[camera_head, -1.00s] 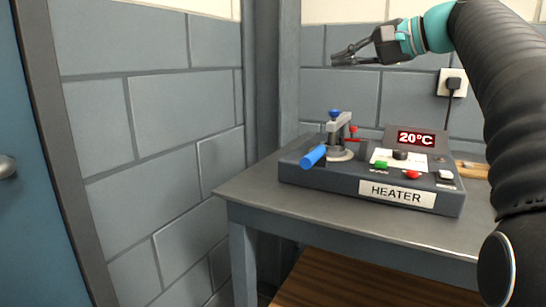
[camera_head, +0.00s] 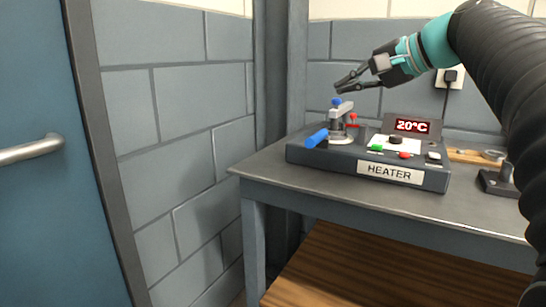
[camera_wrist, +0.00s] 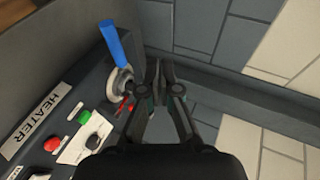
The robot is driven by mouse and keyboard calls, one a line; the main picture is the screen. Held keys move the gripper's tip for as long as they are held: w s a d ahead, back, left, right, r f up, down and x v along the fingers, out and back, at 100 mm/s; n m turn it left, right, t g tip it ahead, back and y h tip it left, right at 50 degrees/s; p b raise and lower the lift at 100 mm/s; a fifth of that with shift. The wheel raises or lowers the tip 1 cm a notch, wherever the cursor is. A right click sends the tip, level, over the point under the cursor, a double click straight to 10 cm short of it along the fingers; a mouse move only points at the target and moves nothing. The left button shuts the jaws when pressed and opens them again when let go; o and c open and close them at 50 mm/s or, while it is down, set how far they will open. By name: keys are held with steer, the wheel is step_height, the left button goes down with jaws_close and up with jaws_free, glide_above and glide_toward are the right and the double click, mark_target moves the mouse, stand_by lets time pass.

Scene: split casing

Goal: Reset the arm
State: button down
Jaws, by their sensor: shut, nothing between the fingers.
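My gripper (camera_head: 343,88) is in the air above the heater, in front of the block wall, at the end of my arm, which comes in from the upper right. Its fingers are shut with nothing between them. In the wrist view its two fingertips (camera_wrist: 160,72) lie close together beside the heater's clamp. The heater (camera_head: 390,172) is a dark box on the grey table. Its display reads 20°C. The clamp's blue handle (camera_head: 316,138) also shows in the wrist view (camera_wrist: 114,43). The gripper is apart from the heater.
The grey table (camera_head: 290,180) has a bare strip in front of the heater. A dark device (camera_head: 497,181) stands to the right of the heater, partly cut by my arm. A wall socket with a plug (camera_head: 450,77) is behind. A blue door with a handle (camera_head: 30,150) is at left.

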steer(key=s+f+n+g+h, duration=0.1)
steer(key=s+f+n+h, duration=0.1)
steer(key=s+f, duration=0.6)
steer(key=s+d+f+n+g+h, duration=0.1)
steer(key=s+f+n+h, duration=0.2)
steer(key=s+f, duration=0.6)
steer(key=s+f+n+g+h, duration=0.1)
steer(key=s+f, duration=0.8)
steer(key=f, duration=1.1)
steer(key=n+h, duration=0.1)
steer(key=h, duration=0.1)
steer(key=shift+d+n+g+h, duration=0.15)
steer(key=shift+n+g+h, duration=0.15)
steer(key=shift+n+h, duration=0.1)
